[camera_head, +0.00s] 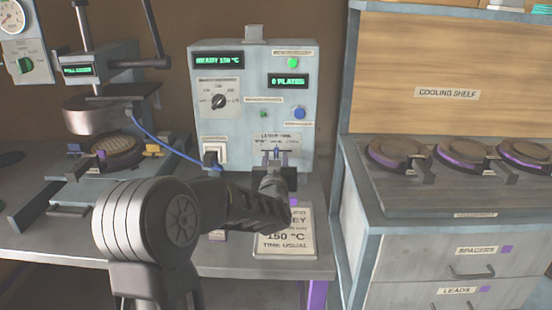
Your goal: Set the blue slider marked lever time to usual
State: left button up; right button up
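The control box (233,125) stands at the back of the bench. Low on its front is the lever time panel (270,137), with small blue parts of the slider (277,150) showing just above my gripper. My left gripper (276,158) reaches up to this panel from the front, its fingertips right at the slider. The gripper hides the lower part of the panel, so the slider's exact setting is hidden. I cannot tell whether the fingers are closed on it. My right gripper is not in view.
A card (287,240) on the bench reads 150 °C and time usual, partly behind my arm. A press (100,110) with a blue cable stands left. The box also has a dial (218,101), a blue button (299,113) and displays. A cooling shelf (450,205) holds several round plates at right.

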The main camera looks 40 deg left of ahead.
pick_arm(q)
jog(key=v, duration=0.7)
jog(key=shift+d, duration=0.15)
